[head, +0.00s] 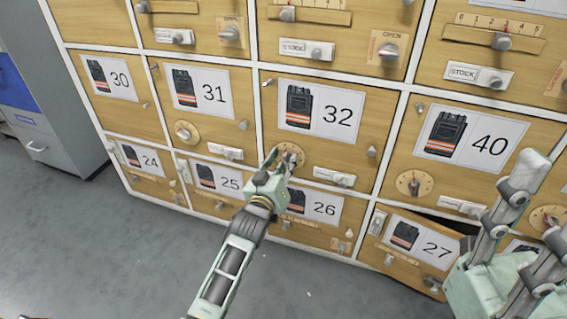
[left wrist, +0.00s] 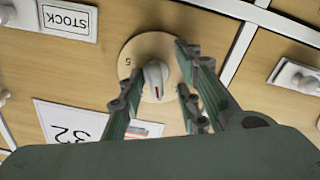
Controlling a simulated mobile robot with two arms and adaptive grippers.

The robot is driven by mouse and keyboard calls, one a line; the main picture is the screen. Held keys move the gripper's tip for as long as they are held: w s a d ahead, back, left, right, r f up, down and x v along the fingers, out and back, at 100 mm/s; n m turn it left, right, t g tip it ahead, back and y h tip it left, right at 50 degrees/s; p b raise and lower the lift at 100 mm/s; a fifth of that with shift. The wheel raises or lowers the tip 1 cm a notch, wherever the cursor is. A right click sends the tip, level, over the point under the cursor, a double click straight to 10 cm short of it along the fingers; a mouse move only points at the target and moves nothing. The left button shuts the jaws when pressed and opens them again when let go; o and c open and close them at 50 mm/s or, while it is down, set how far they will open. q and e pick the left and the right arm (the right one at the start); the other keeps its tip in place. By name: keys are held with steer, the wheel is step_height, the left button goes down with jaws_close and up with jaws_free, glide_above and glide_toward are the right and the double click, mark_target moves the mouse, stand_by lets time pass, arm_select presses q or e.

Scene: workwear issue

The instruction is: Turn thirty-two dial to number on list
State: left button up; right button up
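The thirty-two dial (head: 293,149) is a round wooden disc on the locker door (head: 353,151) marked 32, below its picture label (head: 320,109). My left gripper (head: 279,163) is in front of this dial and partly hides it in the head view. In the left wrist view, the dial's grey knob (left wrist: 155,80) with a red mark sits between the two fingers of my left gripper (left wrist: 158,72), with gaps on both sides. A digit 5 shows on the disc. My right gripper (head: 546,185) is open and empty at the right. No list is in view.
Doors marked 31 (head: 206,92) and 40 (head: 470,137) flank door 32 and have similar dials. Door 27 (head: 417,246) below right stands slightly ajar. A stock slider (head: 334,177) is beside the dial. Grey floor (head: 140,265) is clear at lower left.

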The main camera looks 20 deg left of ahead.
arm_select(q)
steer(key=shift+s+d, duration=0.1)
steer(key=shift+s, duration=0.35)
steer(key=s, duration=1.1)
steer(key=shift+a, duration=0.25)
